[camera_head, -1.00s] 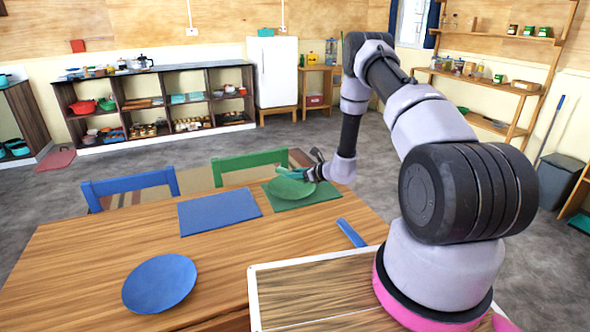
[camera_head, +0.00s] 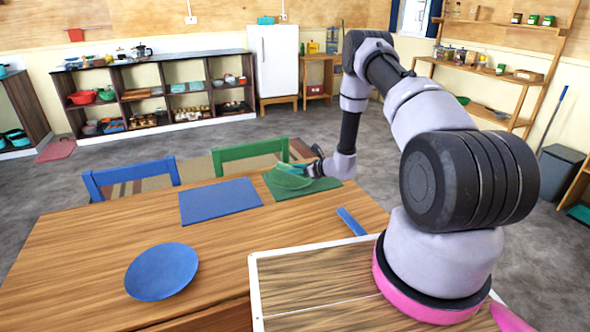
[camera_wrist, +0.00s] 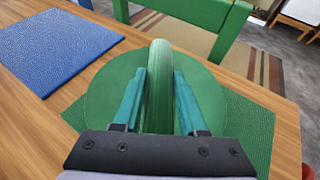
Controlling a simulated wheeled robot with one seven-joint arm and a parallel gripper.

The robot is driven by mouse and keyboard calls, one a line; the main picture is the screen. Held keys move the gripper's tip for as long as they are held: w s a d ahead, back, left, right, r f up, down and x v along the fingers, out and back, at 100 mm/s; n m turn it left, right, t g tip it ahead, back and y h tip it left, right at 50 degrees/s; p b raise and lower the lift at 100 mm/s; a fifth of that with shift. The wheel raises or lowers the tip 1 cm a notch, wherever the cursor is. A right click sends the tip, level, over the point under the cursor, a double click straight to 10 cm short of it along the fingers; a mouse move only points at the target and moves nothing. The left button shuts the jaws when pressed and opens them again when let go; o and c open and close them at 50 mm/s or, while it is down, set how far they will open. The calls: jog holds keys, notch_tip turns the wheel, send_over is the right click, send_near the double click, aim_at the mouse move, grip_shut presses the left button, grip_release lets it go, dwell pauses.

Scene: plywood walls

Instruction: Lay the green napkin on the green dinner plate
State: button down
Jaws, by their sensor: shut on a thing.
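The green napkin (camera_wrist: 160,90) is a narrow green roll or fold standing between the teal fingers of my gripper (camera_wrist: 160,76) in the wrist view. My gripper is shut on it, over the green dinner plate (camera_wrist: 105,96). The round plate lies on the green placemat (camera_wrist: 252,130); the fingers and napkin cover its middle. Whether the napkin touches the plate I cannot tell. In the head view my gripper (camera_head: 296,168) is above the plate (camera_head: 287,181) at the table's far side, and the napkin is hard to make out there.
A green chair (camera_head: 250,153) stands close behind the plate. A blue placemat (camera_head: 220,202) lies to its left. A blue plate (camera_head: 161,272) and a blue strip-like napkin (camera_head: 351,222) lie nearer on the wooden table (camera_head: 80,255). The table's middle is clear.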

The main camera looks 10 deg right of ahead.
jog(key=shift+f, duration=0.25)
jog(key=shift+f, duration=0.55)
jog(key=shift+c, duration=1.9)
grip_release()
jog(key=v, duration=1)
jog(key=shift+s+d+r, duration=0.2)
jog(key=shift+s+d, duration=0.05)
